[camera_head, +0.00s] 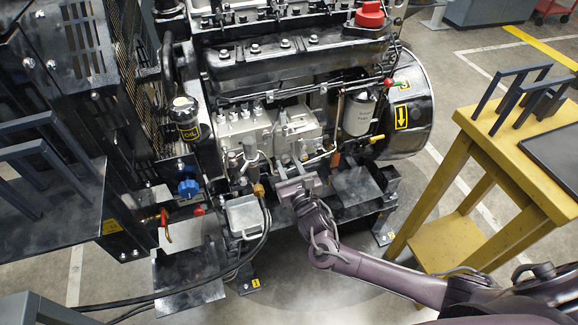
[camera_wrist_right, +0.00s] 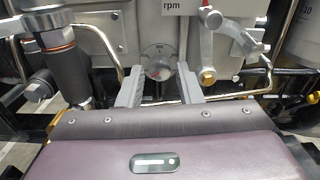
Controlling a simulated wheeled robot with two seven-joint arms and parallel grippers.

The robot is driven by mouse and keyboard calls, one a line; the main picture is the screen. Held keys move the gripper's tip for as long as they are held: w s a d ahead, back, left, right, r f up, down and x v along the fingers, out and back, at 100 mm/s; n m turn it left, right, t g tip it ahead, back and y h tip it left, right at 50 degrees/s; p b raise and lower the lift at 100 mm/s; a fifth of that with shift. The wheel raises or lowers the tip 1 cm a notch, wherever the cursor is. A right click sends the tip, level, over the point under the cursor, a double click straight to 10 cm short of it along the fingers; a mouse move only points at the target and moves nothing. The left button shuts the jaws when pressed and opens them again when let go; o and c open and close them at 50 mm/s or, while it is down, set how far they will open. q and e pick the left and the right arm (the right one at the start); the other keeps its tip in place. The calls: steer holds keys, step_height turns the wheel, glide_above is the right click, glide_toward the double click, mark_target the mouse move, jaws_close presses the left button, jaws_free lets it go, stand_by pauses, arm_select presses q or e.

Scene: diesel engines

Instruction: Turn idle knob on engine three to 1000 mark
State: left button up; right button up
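The idle knob (camera_wrist_right: 157,61) is a small round silver dial with marks around its rim, on the grey pump housing under an "rpm" label (camera_wrist_right: 172,4). In the right wrist view it sits between and just beyond the fingertips of my right gripper (camera_wrist_right: 159,70). The fingers are apart, one on each side of the knob, with no clear contact visible. In the head view my right gripper (camera_head: 291,168) is at the front of the engine (camera_head: 283,125), pointing at the pump housing; the knob cannot be made out there. My left gripper is out of the frames.
A lever with a red tip (camera_wrist_right: 210,18) and a brass-ended link hang right of the knob. A dark cylinder with a copper ring (camera_wrist_right: 62,62) stands left. In the head view a yellow table (camera_head: 468,135) stands right and a blue valve knob (camera_head: 188,187) is left.

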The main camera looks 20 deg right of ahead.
jaws_close()
